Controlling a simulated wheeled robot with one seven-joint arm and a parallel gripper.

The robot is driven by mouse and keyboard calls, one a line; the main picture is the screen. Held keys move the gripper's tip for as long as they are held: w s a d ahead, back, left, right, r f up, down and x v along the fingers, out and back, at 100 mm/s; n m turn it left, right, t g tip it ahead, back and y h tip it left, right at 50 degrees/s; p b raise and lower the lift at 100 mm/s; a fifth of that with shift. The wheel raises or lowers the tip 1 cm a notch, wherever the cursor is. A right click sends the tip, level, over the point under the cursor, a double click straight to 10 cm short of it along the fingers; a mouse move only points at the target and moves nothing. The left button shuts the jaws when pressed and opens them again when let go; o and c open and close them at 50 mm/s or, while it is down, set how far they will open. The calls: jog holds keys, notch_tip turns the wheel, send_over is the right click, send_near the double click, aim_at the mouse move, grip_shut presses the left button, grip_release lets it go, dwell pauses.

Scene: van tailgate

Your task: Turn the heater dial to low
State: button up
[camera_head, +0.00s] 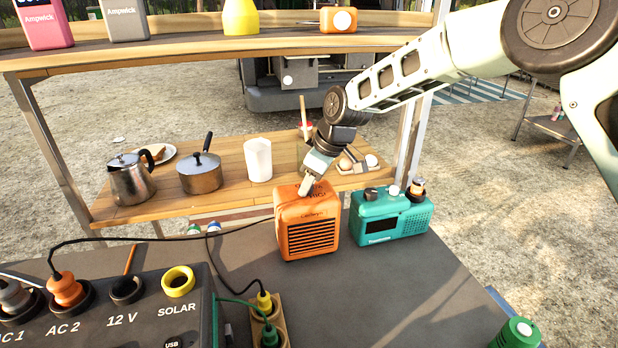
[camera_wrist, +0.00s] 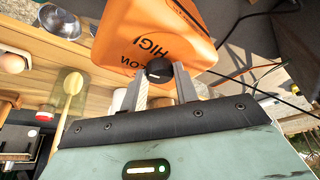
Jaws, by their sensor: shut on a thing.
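The orange heater (camera_head: 307,222) stands on the grey table, its slatted front grille facing me. My gripper (camera_head: 305,188) reaches down to the heater's top from the upper right. In the wrist view my gripper (camera_wrist: 160,78) has its two fingers on either side of the dial, shut on it. In the head view the dial is hidden by the gripper.
A teal radio (camera_head: 390,216) stands close to the heater's right. A power station (camera_head: 110,310) with plugs and cables is at the lower left. A socket strip (camera_head: 268,325) is in front. Behind are a kettle (camera_head: 131,180), a pot (camera_head: 200,175) and a white cup (camera_head: 258,160).

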jog(key=n, duration=0.1)
jog(key=n+g+p, duration=0.1)
jog(key=n, duration=0.1)
jog(key=n+p, duration=0.1)
jog(key=n, duration=0.1)
jog(key=shift+w+g, duration=0.25)
jog(key=shift+g, duration=0.15)
dwell(0.3)
jog(key=o, duration=1)
jog(key=shift+r, duration=0.1)
jog(key=shift+d+r, duration=0.2)
jog(key=shift+r, duration=0.15)
jog(key=shift+w+d+r+b, duration=0.15)
jog(key=shift+d+r+b, duration=0.15)
jog(key=shift+d+r, duration=0.55)
jog(key=d, duration=0.3)
jog(key=d+b, duration=0.1)
jog(key=d, duration=0.3)
jog(key=d+b, duration=0.1)
jog(key=d, duration=0.3)
jog(key=shift+w+r, duration=0.1)
jog(key=shift+w, duration=0.25)
